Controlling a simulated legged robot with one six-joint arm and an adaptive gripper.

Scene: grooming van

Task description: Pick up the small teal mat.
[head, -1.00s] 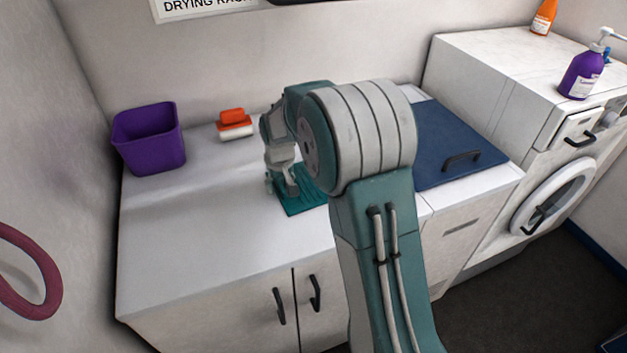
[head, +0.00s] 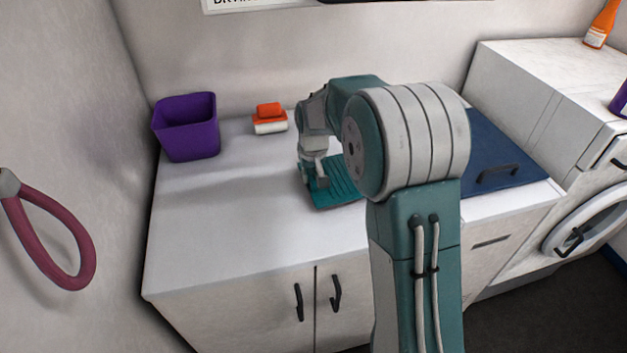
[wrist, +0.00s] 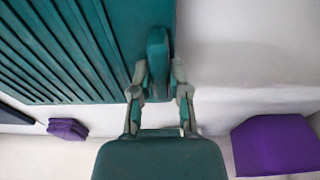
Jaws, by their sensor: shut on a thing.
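The small teal mat (head: 345,190) is a flat ridged piece at the middle of the white counter, partly hidden by my arm in the head view. In the wrist view its ridged face (wrist: 70,45) fills the upper left. My gripper (head: 318,184) is at the mat's left end in the head view. In the wrist view my gripper (wrist: 160,85) is shut on a raised teal part at the mat's edge. I cannot tell whether the mat touches the counter or is slightly above it.
A purple bin (head: 187,130) stands at the counter's back left. An orange and white item (head: 269,118) sits beside it. A dark blue panel with a handle (head: 500,160) lies to the right. The counter's front left (head: 225,235) is clear. A maroon loop (head: 55,240) hangs on the left wall.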

